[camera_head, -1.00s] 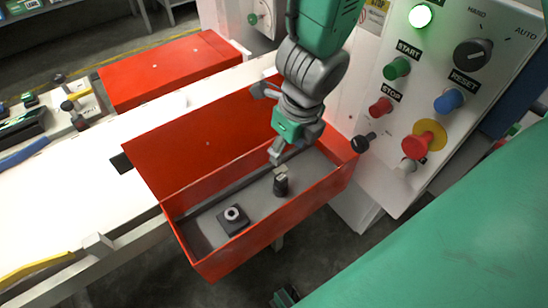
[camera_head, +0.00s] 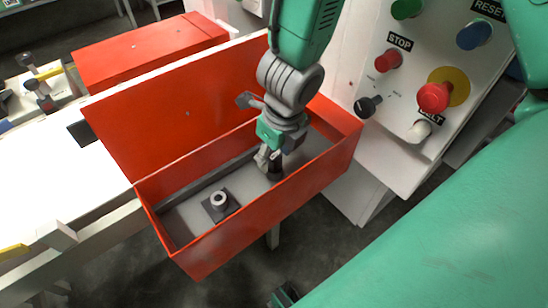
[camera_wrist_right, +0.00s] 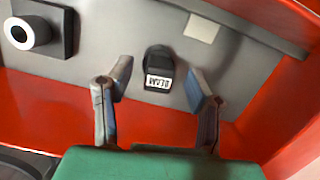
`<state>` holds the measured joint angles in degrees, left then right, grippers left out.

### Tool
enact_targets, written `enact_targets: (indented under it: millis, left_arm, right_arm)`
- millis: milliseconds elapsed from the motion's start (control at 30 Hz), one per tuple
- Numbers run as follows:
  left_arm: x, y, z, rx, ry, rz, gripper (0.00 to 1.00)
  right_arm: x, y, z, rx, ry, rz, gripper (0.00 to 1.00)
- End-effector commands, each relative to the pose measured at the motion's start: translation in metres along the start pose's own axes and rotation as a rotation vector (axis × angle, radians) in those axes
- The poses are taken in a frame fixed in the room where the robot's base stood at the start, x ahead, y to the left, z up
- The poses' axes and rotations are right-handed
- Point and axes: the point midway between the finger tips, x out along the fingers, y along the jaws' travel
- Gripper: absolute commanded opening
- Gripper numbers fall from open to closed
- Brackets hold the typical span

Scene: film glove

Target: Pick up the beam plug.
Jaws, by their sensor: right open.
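The beam plug is a small black piece with a white label reading BEAM. In the right wrist view the beam plug (camera_wrist_right: 158,62) stands between and just beyond my two fingers. In the head view the beam plug (camera_head: 275,171) is a dark shape partly hidden by my gripper, on the grey floor of the open red box (camera_head: 215,249). My right gripper (camera_head: 266,159) reaches down into the box beside the plug. In the wrist view my right gripper (camera_wrist_right: 159,84) is open, with a finger on each side of the plug and gaps between. My left gripper does not show.
A black square block with a pale ring (camera_head: 219,200) sits in the box, left of the plug. The box's raised red lid (camera_head: 180,115) stands behind. A control panel (camera_head: 395,118) with knobs and buttons is at the right. A closed red box (camera_head: 150,48) lies behind.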

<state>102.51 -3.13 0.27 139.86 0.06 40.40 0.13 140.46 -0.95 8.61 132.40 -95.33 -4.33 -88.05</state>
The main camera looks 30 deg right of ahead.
Motion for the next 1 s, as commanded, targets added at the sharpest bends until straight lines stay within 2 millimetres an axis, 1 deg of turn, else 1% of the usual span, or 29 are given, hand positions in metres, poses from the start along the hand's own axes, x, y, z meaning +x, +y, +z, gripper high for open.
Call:
enact_targets:
  millis: [33,67,300,333,367,400,433,467,800,867,1000]
  left_arm:
    - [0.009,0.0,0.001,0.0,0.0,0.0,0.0]
    - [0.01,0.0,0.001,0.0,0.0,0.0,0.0]
    - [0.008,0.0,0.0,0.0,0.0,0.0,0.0]
    - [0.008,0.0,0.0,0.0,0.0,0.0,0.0]
    - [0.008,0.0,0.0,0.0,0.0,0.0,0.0]
    - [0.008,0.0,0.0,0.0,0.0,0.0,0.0]
    - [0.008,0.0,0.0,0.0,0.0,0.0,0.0]
    - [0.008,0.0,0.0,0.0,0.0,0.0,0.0]
    - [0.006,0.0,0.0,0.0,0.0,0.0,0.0]
    - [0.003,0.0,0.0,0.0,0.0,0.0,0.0]
    - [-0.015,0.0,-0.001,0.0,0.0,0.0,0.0]
  right_arm:
    - [0.01,0.0,-0.001,0.001,0.0,0.002,0.47]
    - [0.011,0.0,0.0,0.001,0.0,0.002,0.47]
    - [0.01,0.0,0.0,0.001,-0.001,0.0,0.47]
    - [0.01,0.0,0.0,0.001,-0.001,0.0,0.4]
    - [0.01,0.0,0.0,0.001,-0.001,0.0,0.29]
    - [0.01,0.0,0.0,0.001,-0.001,0.0,0.15]
    - [0.01,0.0,0.0,0.001,-0.001,0.0,0.04]
    - [0.01,0.0,0.0,0.001,-0.001,0.0,0.03]
    - [0.009,0.0,0.0,0.0,0.0,0.0,0.03]
    - [0.004,0.0,0.001,0.0,0.0,-0.001,0.03]
    - [-0.014,0.0,0.004,-0.001,-0.001,-0.003,0.03]
